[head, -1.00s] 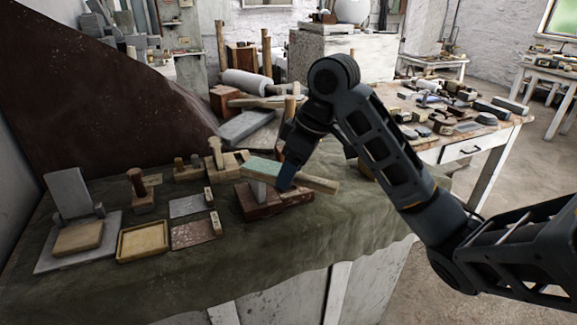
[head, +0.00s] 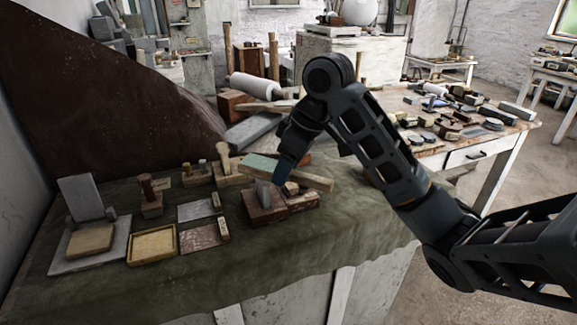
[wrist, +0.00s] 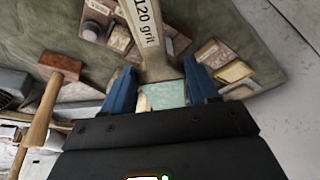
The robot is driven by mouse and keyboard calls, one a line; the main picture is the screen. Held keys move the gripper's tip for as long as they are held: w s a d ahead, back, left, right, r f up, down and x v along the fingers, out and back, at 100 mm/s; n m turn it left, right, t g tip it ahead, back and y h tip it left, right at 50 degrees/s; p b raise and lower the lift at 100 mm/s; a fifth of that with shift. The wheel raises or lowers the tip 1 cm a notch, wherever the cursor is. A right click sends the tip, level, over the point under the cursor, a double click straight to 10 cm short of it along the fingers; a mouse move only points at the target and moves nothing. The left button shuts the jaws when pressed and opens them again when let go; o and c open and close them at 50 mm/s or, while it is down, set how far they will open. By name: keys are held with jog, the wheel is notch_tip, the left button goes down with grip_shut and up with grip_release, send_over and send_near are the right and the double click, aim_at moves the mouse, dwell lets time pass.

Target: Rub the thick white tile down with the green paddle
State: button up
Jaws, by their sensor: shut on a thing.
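My gripper (head: 284,178) is shut on the wooden paddle, near where its handle meets the green face. The green paddle (head: 261,166) has a pale green face at the left and a wooden handle running right. In the wrist view the paddle (wrist: 134,35) reads "120 grit", and a green patch shows between the fingers (wrist: 163,97). Beneath the paddle a pale grey-white upright piece (head: 263,193) stands in a reddish-brown block (head: 262,212); it may be the thick white tile, but I cannot be sure. I cannot tell whether paddle and piece touch.
On the cloth-covered bench stand a grey slab with an upright plate (head: 80,199), a yellow-rimmed tray (head: 152,246), flat plates (head: 199,207) and wooden-handled blocks (head: 151,198). A white roll (head: 254,86) lies behind. The cloth's front is clear.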

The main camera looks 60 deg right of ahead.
jog(key=shift+r+p, duration=0.5)
jog(key=shift+r, duration=0.4)
notch_tip(320, 180, up, 3)
jog(key=shift+f+p, duration=0.15)
jog(key=shift+p, duration=1.1)
jog(key=shift+r, duration=0.65)
